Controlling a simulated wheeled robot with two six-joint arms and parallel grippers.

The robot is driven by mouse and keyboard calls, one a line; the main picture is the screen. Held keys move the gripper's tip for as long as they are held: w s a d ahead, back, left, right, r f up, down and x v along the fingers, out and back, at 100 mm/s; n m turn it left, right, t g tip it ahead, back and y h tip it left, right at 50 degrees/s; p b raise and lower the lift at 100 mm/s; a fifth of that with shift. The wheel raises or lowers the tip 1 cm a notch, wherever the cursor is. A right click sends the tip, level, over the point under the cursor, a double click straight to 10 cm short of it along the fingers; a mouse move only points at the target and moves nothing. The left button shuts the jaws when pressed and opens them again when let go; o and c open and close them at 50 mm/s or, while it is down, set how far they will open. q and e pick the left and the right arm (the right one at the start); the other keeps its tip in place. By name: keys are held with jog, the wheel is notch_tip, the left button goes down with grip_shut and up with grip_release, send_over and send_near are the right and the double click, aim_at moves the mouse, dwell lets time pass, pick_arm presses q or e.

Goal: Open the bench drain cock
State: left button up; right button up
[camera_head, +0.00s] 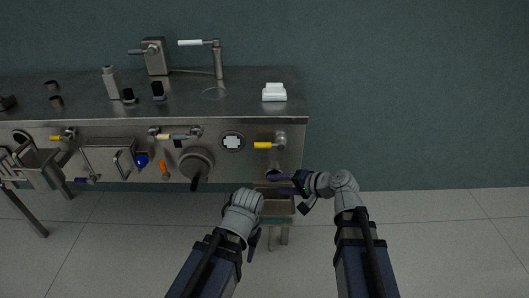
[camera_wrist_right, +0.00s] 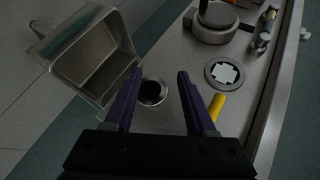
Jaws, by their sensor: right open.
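A cock with a yellow lever (camera_head: 262,145) is on the right end of the bench front, its lever lying level and pointing left from a metal body (camera_head: 281,138). I take it for the bench drain cock. The lever also shows in the right wrist view (camera_wrist_right: 217,106). Below the cock is a round dark-mouthed outlet (camera_wrist_right: 153,92). My right gripper (camera_head: 283,184) is open and empty, just below the cock. In the wrist view its purple fingers (camera_wrist_right: 160,74) stand either side of the outlet, apart from the lever. My left gripper (camera_head: 254,239) hangs low, its jaws unclear.
An open metal bin (camera_head: 281,205) sits under the outlet, close to my right gripper; it fills the upper left of the wrist view (camera_wrist_right: 92,58). Left along the bench front are a white-cross disc (camera_head: 232,142), a round cover (camera_head: 196,163) and other coloured handles. Floor at right is clear.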

aim_at(267, 147)
jog(key=w+d+r+m+t+y, duration=0.1)
jog(key=w+r+m+t+y, duration=0.1)
jog(key=w+r+m+t, duration=0.45)
jog(key=shift+w+a+r+n+g+b, duration=0.15)
jog(key=shift+w+a+n+g, duration=0.15)
jog(key=shift+w+a, duration=0.5)
jog(key=shift+w+a+r+n+g+b, duration=0.15)
jog(key=shift+w+a+g, duration=0.25)
jog(key=shift+a, duration=0.65)
jog(key=shift+w+a+r+n+g+b, duration=0.15)
jog(key=shift+w+a+n+g, duration=0.3)
jog(key=shift+a, duration=0.5)
jog(key=shift+w+f, duration=0.1)
grip_shut()
